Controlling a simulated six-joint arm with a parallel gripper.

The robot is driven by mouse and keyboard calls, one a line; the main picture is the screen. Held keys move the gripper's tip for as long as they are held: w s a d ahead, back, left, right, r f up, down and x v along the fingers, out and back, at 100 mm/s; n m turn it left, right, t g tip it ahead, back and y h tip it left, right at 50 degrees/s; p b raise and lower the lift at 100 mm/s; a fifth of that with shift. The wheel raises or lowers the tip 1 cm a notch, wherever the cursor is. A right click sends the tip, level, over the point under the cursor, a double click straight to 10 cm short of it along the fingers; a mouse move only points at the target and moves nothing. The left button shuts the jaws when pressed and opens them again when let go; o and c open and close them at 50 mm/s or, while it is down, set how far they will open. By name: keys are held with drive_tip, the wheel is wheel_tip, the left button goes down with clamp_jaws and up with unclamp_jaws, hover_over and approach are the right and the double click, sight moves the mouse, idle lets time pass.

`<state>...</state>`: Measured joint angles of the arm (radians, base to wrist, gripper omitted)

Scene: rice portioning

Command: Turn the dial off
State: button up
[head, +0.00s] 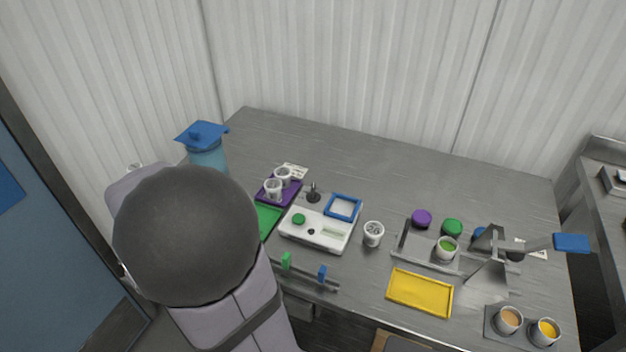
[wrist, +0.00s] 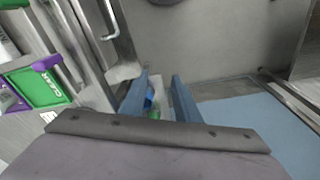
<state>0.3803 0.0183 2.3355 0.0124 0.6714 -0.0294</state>
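A white device (head: 316,229) sits on the steel table in the head view. It carries a round green knob (head: 299,219), a small black knob (head: 311,231) and a pale display. I cannot tell which part is the dial or whether it is on. My gripper (wrist: 160,80) shows in the wrist view with two blue fingers apart. Small blue and green things show between the fingers, and I cannot tell if they touch. In the head view my arm hides the gripper. No knob is clear in the wrist view.
A blue-lidded container (head: 206,150), purple tray (head: 278,192) with cups, blue frame (head: 342,207) and white cup (head: 373,234) surround the device. A rail with green (head: 287,261) and blue (head: 322,273) clips runs along the front. A yellow tray (head: 420,292) lies right. The table's back is clear.

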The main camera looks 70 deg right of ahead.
drive_tip(key=d+r+m+p, duration=0.1)
drive_tip(key=d+r+m, duration=0.2)
drive_tip(key=d, duration=0.8)
drive_tip(key=m+h+p, duration=0.4)
drive_tip(key=m, duration=0.3)
approach(313, 187)
drive_tip(key=shift+p+x, duration=0.9)
drive_tip(key=shift+x, duration=3.15)
drive_tip(key=shift+c, duration=0.6)
drive_tip(key=shift+s, duration=0.1)
clamp_jaws()
